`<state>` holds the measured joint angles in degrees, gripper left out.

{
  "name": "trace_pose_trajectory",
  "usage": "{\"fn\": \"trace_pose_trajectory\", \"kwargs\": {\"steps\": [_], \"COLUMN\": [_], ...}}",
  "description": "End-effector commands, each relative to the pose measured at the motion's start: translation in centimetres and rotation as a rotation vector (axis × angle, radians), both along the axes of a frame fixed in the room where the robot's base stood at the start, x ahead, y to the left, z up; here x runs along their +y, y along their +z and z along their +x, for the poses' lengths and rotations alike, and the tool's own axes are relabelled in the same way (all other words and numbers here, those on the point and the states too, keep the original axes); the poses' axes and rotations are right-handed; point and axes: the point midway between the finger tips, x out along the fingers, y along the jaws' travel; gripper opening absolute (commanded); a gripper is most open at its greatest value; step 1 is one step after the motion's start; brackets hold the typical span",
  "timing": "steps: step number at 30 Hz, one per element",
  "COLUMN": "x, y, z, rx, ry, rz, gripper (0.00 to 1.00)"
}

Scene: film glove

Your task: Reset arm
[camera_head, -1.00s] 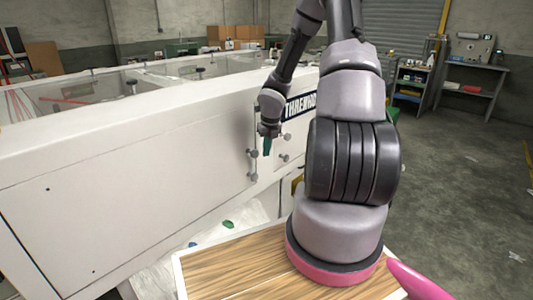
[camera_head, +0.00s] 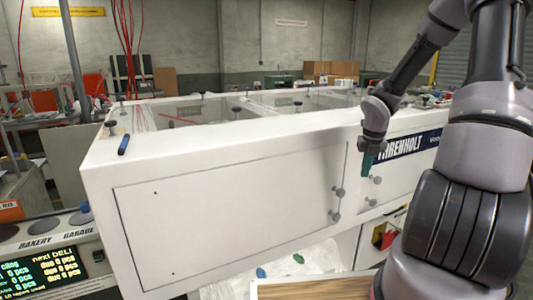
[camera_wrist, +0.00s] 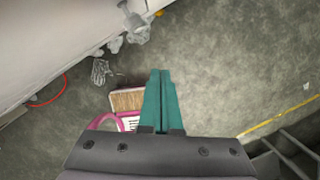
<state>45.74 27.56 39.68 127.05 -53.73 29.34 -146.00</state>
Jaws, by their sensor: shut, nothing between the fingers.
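My gripper (camera_head: 367,163) hangs from my arm, pointing down in front of the white machine's right part in the head view. In the wrist view its teal fingers (camera_wrist: 161,100) are pressed together with nothing between them. Below them the grey floor shows, with the wooden board of my pink-edged base partly hidden behind the fingers.
A long white machine (camera_head: 230,205) with knobs (camera_head: 338,192) and a glazed top fills the middle. A blue object (camera_head: 124,145) lies on its top left edge. A display panel (camera_head: 45,268) stands at lower left. Coloured pieces (camera_head: 298,258) lie on white sheeting below the machine.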

Motion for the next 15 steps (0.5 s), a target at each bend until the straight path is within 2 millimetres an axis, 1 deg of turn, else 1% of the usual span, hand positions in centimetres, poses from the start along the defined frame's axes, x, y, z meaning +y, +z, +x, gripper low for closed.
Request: {"fn": "trace_pose_trajectory", "kwargs": {"steps": [1,5,6,8,9,11,12,14,15], "x": [0.3,1.0,1.4,2.0,2.5,3.4,4.0,5.0,5.7], "y": [1.7,6.3,7.8,10.0,11.5,13.5,14.9,16.9,18.1], "z": [-0.5,-2.5,-3.2,-4.4,-5.2,-6.5,-7.4,-8.9,-9.8], "rx": [-0.012,-0.072,-0.101,-0.149,-0.184,-0.235,-0.268,-0.309,-0.332], "ry": [-0.114,-0.546,-0.685,-0.896,-1.035,-1.243,-1.379,-1.582,-1.716], "rz": [-0.014,-0.003,0.012,0.047,0.079,0.141,0.193,0.282,0.353], "gripper": [0.00,0.00,0.00,0.00,0.00,0.00,0.00,0.00,0.00]}}
